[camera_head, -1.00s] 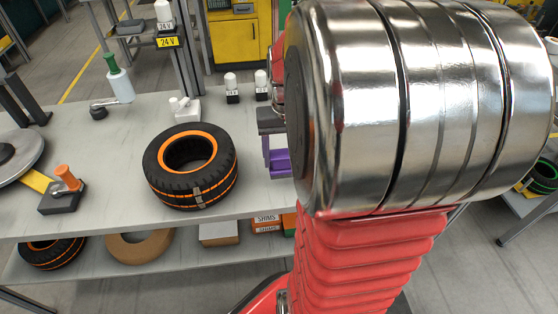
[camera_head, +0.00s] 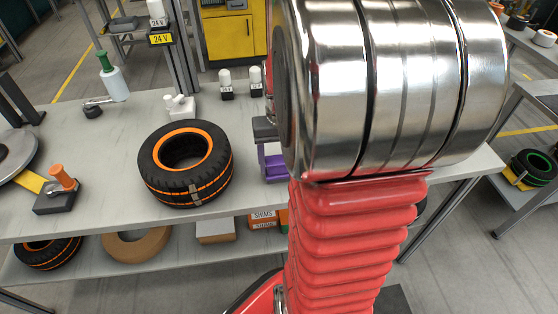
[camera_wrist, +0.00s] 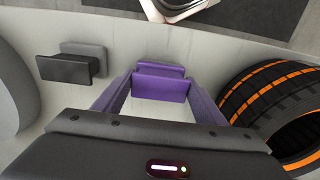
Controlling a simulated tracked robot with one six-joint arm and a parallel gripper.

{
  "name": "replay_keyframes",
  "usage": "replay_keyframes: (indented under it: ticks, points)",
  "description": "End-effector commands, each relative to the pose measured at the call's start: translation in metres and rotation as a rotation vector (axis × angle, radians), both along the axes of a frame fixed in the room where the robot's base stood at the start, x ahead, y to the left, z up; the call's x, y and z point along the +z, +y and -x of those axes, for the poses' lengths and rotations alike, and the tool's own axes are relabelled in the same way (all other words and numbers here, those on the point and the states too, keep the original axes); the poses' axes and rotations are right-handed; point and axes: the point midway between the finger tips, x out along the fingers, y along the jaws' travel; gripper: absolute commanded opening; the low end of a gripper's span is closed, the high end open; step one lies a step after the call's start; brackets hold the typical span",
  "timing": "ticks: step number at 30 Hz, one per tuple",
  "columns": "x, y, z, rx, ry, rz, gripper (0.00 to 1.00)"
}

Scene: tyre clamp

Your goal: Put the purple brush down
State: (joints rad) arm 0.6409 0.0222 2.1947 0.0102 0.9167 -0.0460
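My gripper (camera_wrist: 161,84) has a dark palm and two purple fingers reaching down on either side of the purple brush. It is shut on the purple brush (camera_wrist: 160,90), a small block in two parts, with no clear gap at either side. In the head view, the brush (camera_head: 276,174) hangs low over the bench (camera_head: 120,218), just right of the orange-striped tyre (camera_head: 212,195). I cannot tell whether it touches the bench top. A similar black and grey brush (camera_wrist: 66,71) stands to the left in the wrist view; my arm hides that spot from the head camera.
The tyre (camera_wrist: 258,95) is close at the right in the wrist view. Two white-capped items (camera_head: 226,88) and a small white fixture (camera_head: 181,106) stand behind. An orange-knobbed block (camera_head: 55,200) is at the left. The bench's front edge is near the brush.

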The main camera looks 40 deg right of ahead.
Motion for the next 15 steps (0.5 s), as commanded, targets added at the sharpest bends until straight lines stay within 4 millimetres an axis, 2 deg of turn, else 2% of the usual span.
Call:
replay_keyframes:
  ticks: [6, 15]
  points:
    - [0.0001, -0.0001, 0.0002, 0.000, 0.000, 0.000, 0.81]
    - [0.0016, -0.0003, 0.0002, -0.001, 0.000, 0.000, 0.81]
